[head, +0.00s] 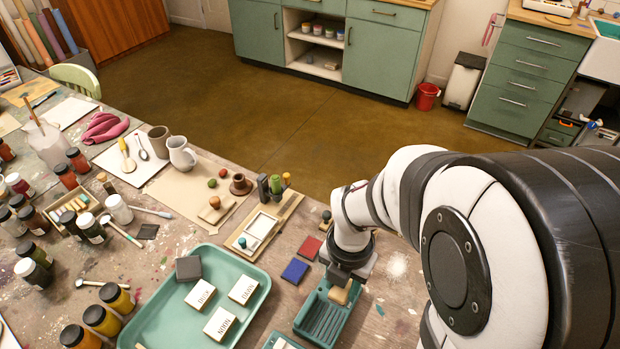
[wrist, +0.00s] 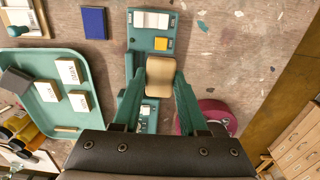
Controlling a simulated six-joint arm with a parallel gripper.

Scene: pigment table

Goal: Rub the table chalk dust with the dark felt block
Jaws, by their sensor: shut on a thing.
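My gripper (wrist: 160,85) is shut on a tan block (wrist: 160,77), over the teal ridged rack (wrist: 141,62). In the head view, the tan block (head: 343,292) shows under my gripper at the rack's (head: 318,322) upper end; whether it touches the rack is unclear. A dark grey block (head: 188,267), which looks like the dark felt block, lies at the upper left of the teal tray (head: 262,283), away from my gripper. It also shows at the left of the wrist view (wrist: 17,82). A whitish chalk dust patch (head: 397,265) lies on the table right of my gripper.
Several white labelled blocks (head: 221,322) lie in the tray. Blue (head: 295,271) and red (head: 306,247) squares lie left of my gripper. A maroon round thing (wrist: 212,112) is beside the rack. Paint jars (head: 103,320) crowd the left.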

